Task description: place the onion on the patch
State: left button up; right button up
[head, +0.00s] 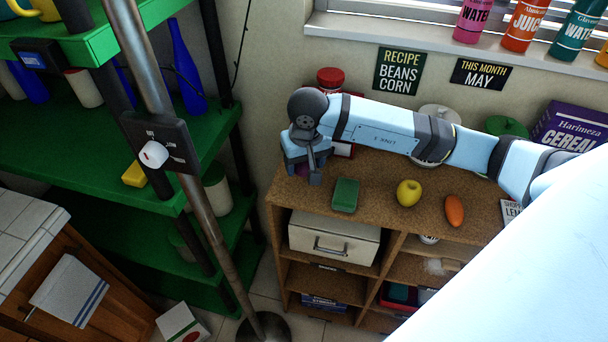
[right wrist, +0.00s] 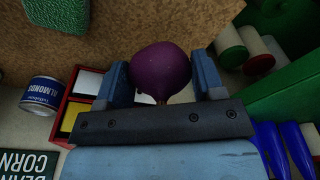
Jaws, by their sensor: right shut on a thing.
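The onion (right wrist: 160,68) is round and dark purple, and it sits between the two fingers of my right gripper (right wrist: 163,82) in the right wrist view. In the head view my right gripper (head: 308,175) is at the left end of the brown shelf unit's top (head: 385,212), pointing down. Only a small purple part of the onion (head: 301,170) shows there, behind the fingers. I cannot tell whether the onion touches the top. I cannot make out a patch in either view. My left gripper is not in view.
A green block (head: 345,195), a yellow apple-like fruit (head: 408,193) and an orange oval thing (head: 454,211) lie on the top. A red jar (head: 330,79) stands behind my right arm. An almonds can (right wrist: 40,94) shows near the wall. Green shelving (head: 120,135) and a pole stand left.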

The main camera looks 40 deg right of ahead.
aim_at(304, 185)
jog(key=shift+f, duration=2.55)
jog(key=o, duration=1)
jog(key=shift+r, duration=0.1)
jog(key=shift+r, duration=0.2)
jog(key=r, duration=0.4)
jog(key=s+r, duration=0.1)
jog(key=r, duration=0.6)
jog(key=shift+s+a+r+b, duration=0.2)
jog(key=shift+r+b, duration=0.1)
jog(key=shift+b, duration=0.05)
